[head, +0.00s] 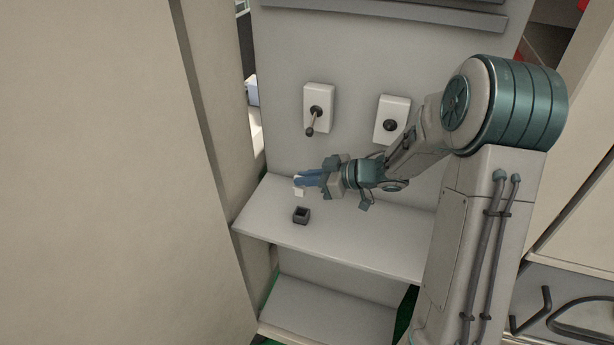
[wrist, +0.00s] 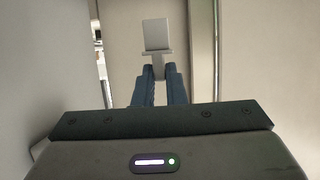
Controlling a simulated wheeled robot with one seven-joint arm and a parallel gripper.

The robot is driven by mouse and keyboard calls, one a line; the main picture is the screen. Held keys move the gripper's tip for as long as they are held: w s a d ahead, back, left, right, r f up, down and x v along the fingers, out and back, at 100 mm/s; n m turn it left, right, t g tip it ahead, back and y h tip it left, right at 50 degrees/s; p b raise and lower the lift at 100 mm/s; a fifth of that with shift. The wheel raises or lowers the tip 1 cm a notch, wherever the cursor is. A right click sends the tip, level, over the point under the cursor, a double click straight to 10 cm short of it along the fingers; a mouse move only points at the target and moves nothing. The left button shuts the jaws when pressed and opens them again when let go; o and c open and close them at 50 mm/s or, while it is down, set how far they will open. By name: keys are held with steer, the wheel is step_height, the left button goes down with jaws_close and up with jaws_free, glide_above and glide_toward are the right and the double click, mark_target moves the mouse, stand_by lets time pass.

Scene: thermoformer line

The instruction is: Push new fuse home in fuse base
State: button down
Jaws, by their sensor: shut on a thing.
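My gripper (head: 304,178) reaches left over the shelf, its blue fingers shut on a small white piece, likely the new fuse (head: 299,191). In the wrist view the fingers (wrist: 158,73) close on the narrow stem of this pale fuse (wrist: 156,35), whose flat, squarish plate lies beyond the fingertips. A small dark square box (head: 301,215), open on top, stands on the shelf just below the fuse in the head view; it may be the fuse base, but I cannot tell for sure. The fuse looks apart from it. The dark box is not seen in the wrist view.
The pale shelf (head: 350,243) is otherwise largely clear. Two white switch boxes are on the upright panel behind: one with a lever (head: 318,108), one with a dark knob (head: 392,120). A large beige wall (head: 100,170) fills the left. A lower shelf (head: 325,312) lies beneath.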

steer(key=shift+p, duration=0.3)
steer(key=b, duration=0.4)
glide_above(307, 214)
steer(key=shift+f, duration=2.95)
steer(key=shift+p, duration=0.95)
steer(key=shift+f+b, duration=1.1)
steer(key=shift+f, duration=0.75)
steer(key=c, duration=1.4)
jaws_free()
